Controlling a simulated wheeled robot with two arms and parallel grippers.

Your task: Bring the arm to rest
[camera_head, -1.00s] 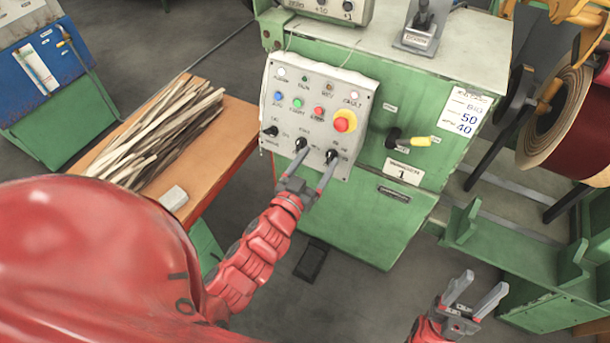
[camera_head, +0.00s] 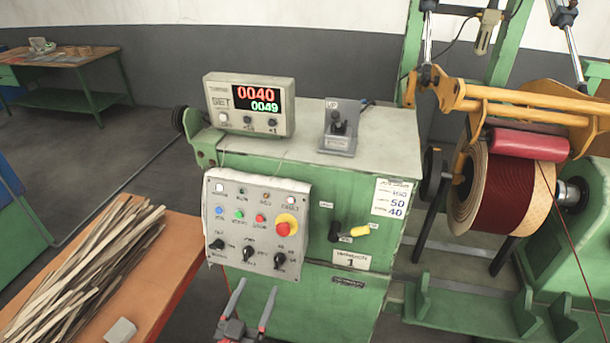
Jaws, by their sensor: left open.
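My left gripper (camera_head: 256,287) is at the bottom of the view, with its two grey fingers spread apart and pointing up. Nothing is between the fingers. The fingertips appear just below the lower edge of the grey control panel (camera_head: 262,214); how far they stand off from the green machine front (camera_head: 337,300) is hard to tell. Three black rotary switches, the middle one (camera_head: 249,252) among them, line the panel's bottom row. A red emergency button (camera_head: 283,228) on a yellow base sits at its right. My right gripper is not in view.
A counter box (camera_head: 249,105) reading 0040 and 0049 and a lever unit (camera_head: 338,142) stand on the machine top. An orange table (camera_head: 150,290) with wooden strips (camera_head: 85,270) is at the left. A wound coil (camera_head: 505,188) is at the right.

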